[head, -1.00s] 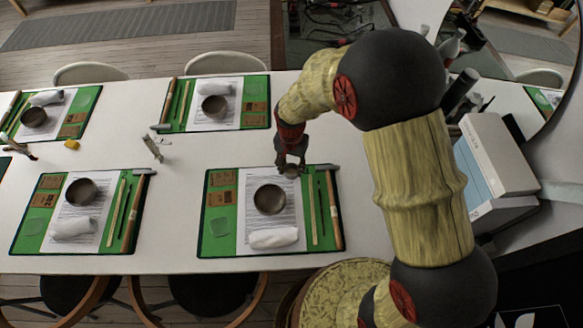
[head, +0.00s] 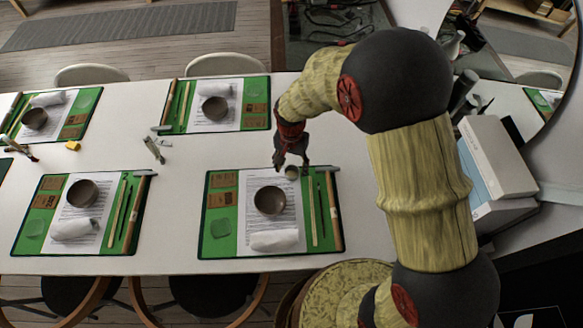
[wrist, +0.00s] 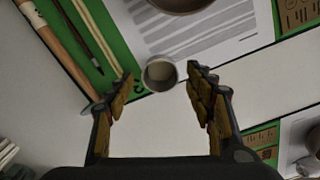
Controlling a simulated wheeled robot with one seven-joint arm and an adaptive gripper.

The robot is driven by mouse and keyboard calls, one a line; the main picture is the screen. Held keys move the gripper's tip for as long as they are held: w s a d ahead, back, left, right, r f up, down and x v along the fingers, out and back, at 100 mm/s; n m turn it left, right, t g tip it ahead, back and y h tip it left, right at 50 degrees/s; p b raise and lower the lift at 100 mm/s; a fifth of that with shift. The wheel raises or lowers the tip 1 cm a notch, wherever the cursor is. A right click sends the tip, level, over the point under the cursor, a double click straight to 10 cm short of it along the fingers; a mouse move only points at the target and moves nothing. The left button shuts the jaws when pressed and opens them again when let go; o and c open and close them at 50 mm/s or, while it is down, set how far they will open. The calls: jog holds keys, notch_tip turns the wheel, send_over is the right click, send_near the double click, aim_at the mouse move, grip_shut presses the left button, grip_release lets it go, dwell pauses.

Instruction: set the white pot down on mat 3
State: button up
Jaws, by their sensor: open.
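The white pot (head: 291,172) is a small round cup, upright at the far edge of the near right green mat (head: 218,245). In the wrist view the pot (wrist: 160,73) shows over the mat's green border, beside a small dark mark like a 3 (wrist: 139,87). How much of its base is on the mat is hidden. My gripper (head: 292,165) is open above the pot. In the wrist view its fingers (wrist: 160,76) stand on either side of the pot, with a gap on both sides.
The same mat holds a brown bowl (head: 270,199), a rolled white cloth (head: 274,240), a printed sheet and long tools at its right. Other set mats lie left and behind. White boxes (head: 497,160) stand at the right.

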jog(key=s+d+r+n+t+p, duration=0.1)
jog(key=s+d+r, duration=0.15)
jog(key=r, duration=0.65)
jog(key=s+d+r+t+p, duration=0.1)
jog(key=d+r, duration=0.2)
jog(key=r, duration=0.6)
jog(key=s+d+r+n+t+p, duration=0.1)
jog(key=s+d+r, duration=0.1)
jog(key=r, duration=0.6)
jog(key=s+d+r+n+t, duration=0.1)
jog(key=s+d+r, duration=0.2)
jog(key=s, duration=0.4)
jog(key=s+d+r+n+t, duration=0.1)
jog(key=s+d+r, duration=0.2)
jog(key=s+r, duration=0.2)
jog(key=shift+s+d+r+n+t, duration=0.3)
jog(key=shift+s+d+r+n, duration=0.1)
jog(key=shift+s, duration=0.9)
